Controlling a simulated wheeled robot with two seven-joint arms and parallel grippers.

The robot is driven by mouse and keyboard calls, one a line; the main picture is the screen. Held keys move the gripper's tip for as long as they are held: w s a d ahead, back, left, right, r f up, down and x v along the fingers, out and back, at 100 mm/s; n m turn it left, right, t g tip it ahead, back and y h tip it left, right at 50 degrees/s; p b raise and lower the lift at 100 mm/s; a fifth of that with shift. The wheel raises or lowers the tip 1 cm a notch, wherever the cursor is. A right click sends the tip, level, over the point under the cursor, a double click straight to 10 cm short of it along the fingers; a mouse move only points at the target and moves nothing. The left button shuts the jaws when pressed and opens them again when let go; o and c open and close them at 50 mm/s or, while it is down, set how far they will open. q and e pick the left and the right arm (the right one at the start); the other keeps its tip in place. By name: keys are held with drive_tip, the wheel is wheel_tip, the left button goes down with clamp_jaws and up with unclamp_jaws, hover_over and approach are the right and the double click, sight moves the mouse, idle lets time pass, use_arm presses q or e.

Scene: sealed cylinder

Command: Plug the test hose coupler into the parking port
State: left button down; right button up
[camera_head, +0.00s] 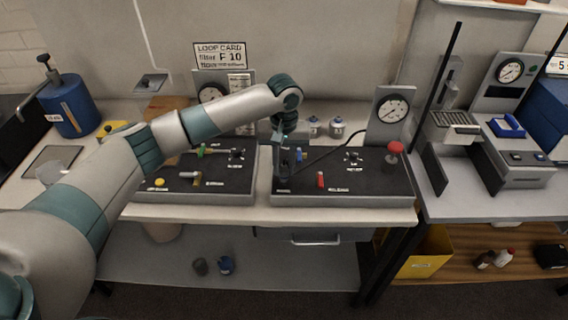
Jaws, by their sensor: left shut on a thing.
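My left gripper (280,158) points down over the left part of the right-hand black panel (340,187). It is shut on the test hose coupler, which is small, dark and mostly hidden by the fingers. A black hose (325,147) curves from the gripper up and right toward the gauge board. The parking port cannot be made out clearly; the panel under the gripper is partly hidden, and I cannot tell whether the coupler touches it. My right gripper is not in view.
The right panel carries a red lever (320,179), a red knob (395,148) and a gauge (393,111). A left panel (170,190) has green and yellow fittings. A blue cylinder (71,107) stands far left. Small grey canisters (336,127) stand behind the right panel.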

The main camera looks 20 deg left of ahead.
sight(284, 164)
use_arm(q)
drive_tip(key=shift+f, duration=0.25)
idle(0.6)
drive_tip(key=c, duration=1.4)
unclamp_jaws()
drive_tip(key=shift+c, duration=0.2)
drive_tip(key=shift+r, duration=0.15)
drive_tip(key=shift+r, duration=0.55)
wheel_tip(284, 164, up, 16)
drive_tip(key=b, duration=0.4)
drive_tip(key=shift+b, duration=0.3)
